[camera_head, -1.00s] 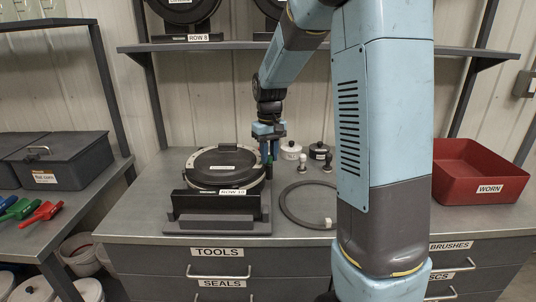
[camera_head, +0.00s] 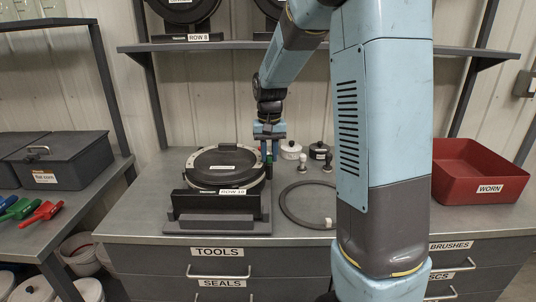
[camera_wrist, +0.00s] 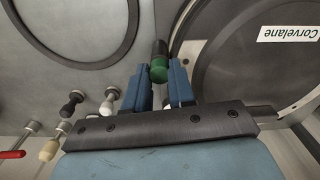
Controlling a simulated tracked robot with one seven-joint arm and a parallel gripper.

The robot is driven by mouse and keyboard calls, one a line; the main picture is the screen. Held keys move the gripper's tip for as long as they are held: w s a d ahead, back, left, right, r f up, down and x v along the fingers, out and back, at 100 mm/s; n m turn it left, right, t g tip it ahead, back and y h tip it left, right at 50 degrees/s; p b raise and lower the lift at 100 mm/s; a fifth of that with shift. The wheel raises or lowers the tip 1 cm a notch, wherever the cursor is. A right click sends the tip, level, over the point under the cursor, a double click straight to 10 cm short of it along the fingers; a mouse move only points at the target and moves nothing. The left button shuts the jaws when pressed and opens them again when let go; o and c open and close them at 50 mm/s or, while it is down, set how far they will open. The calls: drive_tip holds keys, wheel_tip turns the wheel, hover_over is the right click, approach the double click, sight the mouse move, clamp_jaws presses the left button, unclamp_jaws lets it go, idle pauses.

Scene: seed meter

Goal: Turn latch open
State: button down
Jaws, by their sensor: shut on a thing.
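The seed meter (camera_head: 222,166) sits in a dark stand labelled ROW 10 on the workbench, its round black lid facing up. The lid also shows in the wrist view (camera_wrist: 240,70), with a Corvelane label. The latch (camera_wrist: 159,66) is a green and black knob at the meter's rim. My gripper (camera_head: 268,152) is at the right rim of the meter. In the wrist view my gripper's blue fingers (camera_wrist: 158,82) are shut on the latch, one on each side. The latch's lower part is hidden between the fingers.
A black ring (camera_head: 287,212) lies right of the meter. A red WORN bin (camera_head: 480,172) is at the right. A shelf (camera_head: 230,44) hangs above the bench.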

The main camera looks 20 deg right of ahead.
sight(269, 155)
drive_tip(key=m, duration=1.3)
drive_tip(key=shift+m, duration=0.4)
idle(0.4)
drive_tip(key=c, duration=0.9)
unclamp_jaws()
drive_tip(key=shift+c, duration=0.2)
drive_tip(key=shift+r, duration=0.15)
wheel_tip(269, 155, up, 13)
drive_tip(key=shift+r, duration=0.2)
